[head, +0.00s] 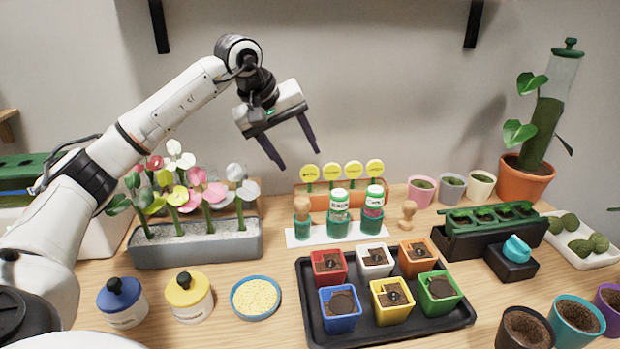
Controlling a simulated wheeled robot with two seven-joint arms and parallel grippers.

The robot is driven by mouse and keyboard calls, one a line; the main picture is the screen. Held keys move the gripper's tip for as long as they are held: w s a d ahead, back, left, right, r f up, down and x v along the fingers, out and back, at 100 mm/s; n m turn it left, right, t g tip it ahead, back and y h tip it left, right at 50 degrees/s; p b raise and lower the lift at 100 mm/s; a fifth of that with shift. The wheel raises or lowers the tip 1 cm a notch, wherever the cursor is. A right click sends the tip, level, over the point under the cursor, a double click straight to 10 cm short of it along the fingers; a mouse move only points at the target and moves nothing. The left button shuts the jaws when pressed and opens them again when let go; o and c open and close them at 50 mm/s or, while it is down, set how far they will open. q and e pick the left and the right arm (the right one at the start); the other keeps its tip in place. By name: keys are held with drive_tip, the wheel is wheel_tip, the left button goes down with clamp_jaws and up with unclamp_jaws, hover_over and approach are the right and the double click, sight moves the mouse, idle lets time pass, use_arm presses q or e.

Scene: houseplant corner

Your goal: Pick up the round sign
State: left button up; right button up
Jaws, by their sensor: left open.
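Several round yellow signs (332,171) on green stems stand upright in a row in an orange trough (290,197) at the back middle of the table. They have small dark markings that I cannot read. My left gripper (298,158) is open and empty, pointing down. In the picture its fingertips are just above and left of the leftmost round sign (310,172), with no clear contact. My right gripper is not in view.
A grey planter (200,249) with flowers is left. A black tray (390,333) holds coloured pots in front. Small pots (452,188) and a tall plant pot (524,183) stand right.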

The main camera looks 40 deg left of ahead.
sight(306, 167)
use_arm(q)
drive_tip(key=x, duration=0.4)
drive_tip(key=shift+w+d+f, duration=0.1)
drive_tip(key=shift+w+f, duration=0.1)
drive_tip(key=shift+f, duration=0.05)
drive_tip(key=c, duration=1.1)
drive_tip(key=shift+r, duration=0.1)
